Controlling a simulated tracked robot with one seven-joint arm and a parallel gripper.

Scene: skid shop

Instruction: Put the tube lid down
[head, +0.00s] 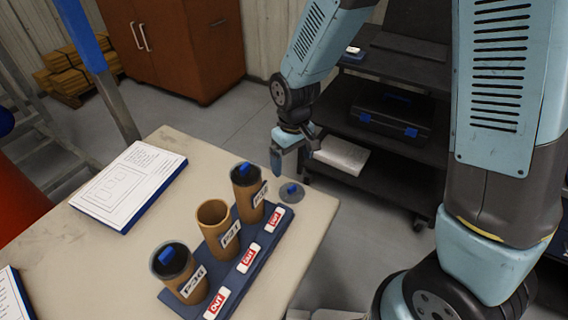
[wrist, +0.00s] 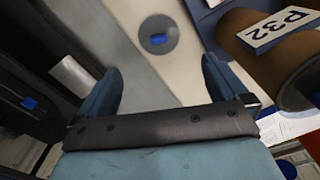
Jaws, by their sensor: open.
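The tube lid (head: 291,193), a grey disc with a blue grip, lies flat on the table near its right edge. The wrist view shows the lid (wrist: 158,40) ahead of my fingertips and centred between them, with nothing touching it. My gripper (head: 289,160) is open and empty, above and just behind the lid. In the wrist view, its two blue fingers (wrist: 160,78) stand wide apart. A brown tube (head: 213,222) stands open in the middle of the dark blue rack (head: 261,262). The tubes on its left (head: 181,275) and right (head: 247,195) have dark lids with blue grips.
White "OUT" tags (head: 248,257) lie along the rack's front. A blue-edged document board (head: 130,185) lies on the table (head: 185,150). A tube labelled P32 (wrist: 285,60) is close on the right in the wrist view. A dark shelf cart (head: 400,130) stands beyond the table.

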